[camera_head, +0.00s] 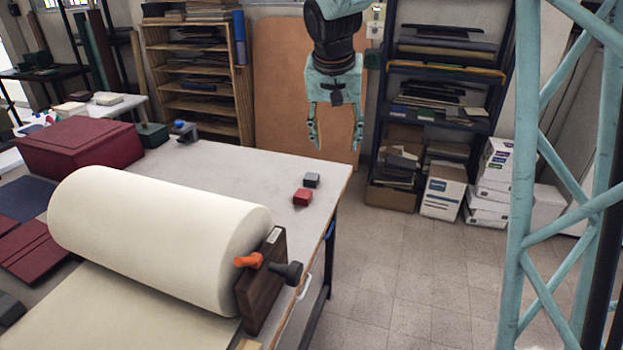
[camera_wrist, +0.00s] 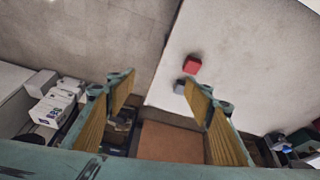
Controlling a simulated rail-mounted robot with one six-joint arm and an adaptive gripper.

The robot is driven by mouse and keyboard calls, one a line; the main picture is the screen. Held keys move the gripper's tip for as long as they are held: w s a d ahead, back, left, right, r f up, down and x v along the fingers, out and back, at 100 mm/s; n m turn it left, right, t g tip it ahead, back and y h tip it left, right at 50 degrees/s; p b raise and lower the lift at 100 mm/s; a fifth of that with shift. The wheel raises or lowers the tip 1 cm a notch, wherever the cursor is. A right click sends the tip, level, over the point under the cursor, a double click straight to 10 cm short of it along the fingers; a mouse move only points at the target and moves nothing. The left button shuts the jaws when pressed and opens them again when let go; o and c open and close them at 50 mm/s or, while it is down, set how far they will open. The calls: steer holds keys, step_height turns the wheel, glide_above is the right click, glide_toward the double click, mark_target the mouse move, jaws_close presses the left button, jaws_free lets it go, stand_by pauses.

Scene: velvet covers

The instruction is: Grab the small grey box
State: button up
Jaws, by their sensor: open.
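The small grey box (camera_head: 312,180) sits on the table top near its right edge, just behind a small red box (camera_head: 302,197). In the wrist view the grey box (camera_wrist: 180,87) shows partly behind my right-hand finger, with the red box (camera_wrist: 192,65) beside it. My gripper (camera_head: 336,148) points down in the head view, open and empty. It hangs above the table's right edge, and its fingers are apart from both boxes. The wrist view also shows the open fingers (camera_wrist: 165,90), with nothing between them close up.
The white table (camera_head: 240,165) has clear room around the boxes. A large cream roll (camera_head: 160,235) with a dark wooden end block (camera_head: 262,285) lies at the front. A large dark red box (camera_head: 80,147) stands at the left. Shelves (camera_head: 440,85) and cartons (camera_head: 443,190) stand behind.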

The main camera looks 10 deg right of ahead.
steer(key=w+a+f+p, duration=0.1)
steer(key=w+f, duration=0.2)
steer(key=w, duration=0.3)
steer(key=w+f+p, duration=0.2)
steer(key=w+f, duration=0.1)
steer(key=w, duration=0.2)
steer(key=m+p, duration=0.2)
steer(key=p, duration=0.1)
glide_toward(311, 176)
steer(key=shift+s+a+r, duration=0.1)
steer(key=shift+s+r, duration=0.45)
steer(key=shift+r, duration=0.25)
steer(key=shift+s+a+r, duration=0.1)
steer(key=shift+s+r, duration=0.45)
steer(key=shift+r, duration=0.25)
steer(key=shift+f, duration=0.1)
steer(key=shift+x, duration=4.2)
steer(key=shift+w+d, duration=0.1)
steer(key=shift+w+f, duration=0.4)
steer(key=shift+f, duration=0.2)
steer(key=shift+w+f, duration=0.35)
steer(key=shift+f, duration=0.3)
steer(key=shift+x, duration=1.15)
